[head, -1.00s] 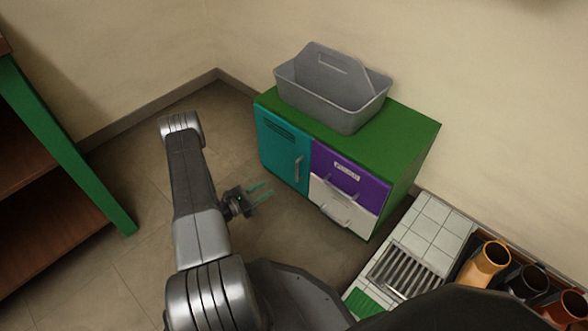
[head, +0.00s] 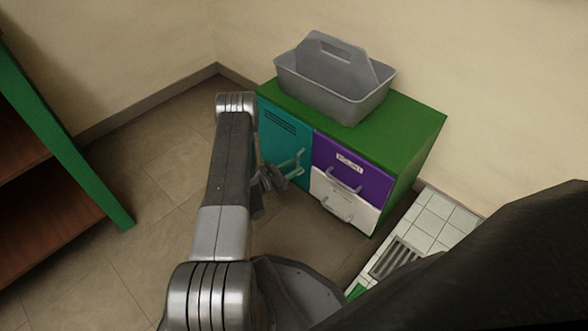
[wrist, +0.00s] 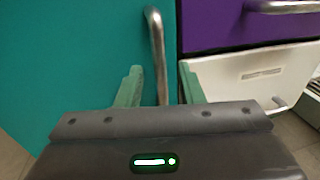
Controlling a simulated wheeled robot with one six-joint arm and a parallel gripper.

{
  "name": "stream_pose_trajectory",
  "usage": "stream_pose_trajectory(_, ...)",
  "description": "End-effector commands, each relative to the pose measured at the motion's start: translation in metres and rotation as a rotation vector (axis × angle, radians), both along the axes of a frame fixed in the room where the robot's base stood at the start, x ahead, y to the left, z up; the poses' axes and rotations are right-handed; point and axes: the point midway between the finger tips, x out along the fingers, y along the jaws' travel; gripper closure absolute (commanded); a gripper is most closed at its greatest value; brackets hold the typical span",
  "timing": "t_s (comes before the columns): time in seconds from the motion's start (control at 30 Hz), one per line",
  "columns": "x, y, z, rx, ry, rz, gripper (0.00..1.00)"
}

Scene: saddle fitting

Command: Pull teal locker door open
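The teal locker door (head: 275,130) is closed on the left of the green cabinet, with vent slots near its top. In the wrist view the teal door (wrist: 85,60) fills the left side. Its vertical metal handle (wrist: 155,45) runs down between the two green fingers of my gripper (wrist: 161,88). The fingers stand apart, one on each side of the handle, with gaps visible. In the head view my gripper (head: 284,170) is at the door's front by the handle, partly hidden by my arm.
Right of the door are a purple drawer (head: 350,168) and a white drawer (head: 343,202), each with a handle. A grey caddy (head: 335,80) sits on the green cabinet top (head: 410,125). A green-framed shelf (head: 60,140) stands at left. A white tiled surface with a grate (head: 395,258) is at right.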

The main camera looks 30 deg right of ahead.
Motion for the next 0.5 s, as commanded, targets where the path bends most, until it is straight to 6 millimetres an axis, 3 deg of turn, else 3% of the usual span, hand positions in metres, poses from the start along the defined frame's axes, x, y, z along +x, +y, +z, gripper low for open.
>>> stream_pose_trajectory(0.4,0.0009,-0.0101,0.0005,-0.001,0.0,0.0,0.66)
stream_pose_trajectory(0.43,0.0009,-0.01,0.0005,-0.001,0.0,0.0,0.68)
stream_pose_trajectory(0.5,0.0009,-0.01,0.0004,-0.001,0.0,0.0,0.81)
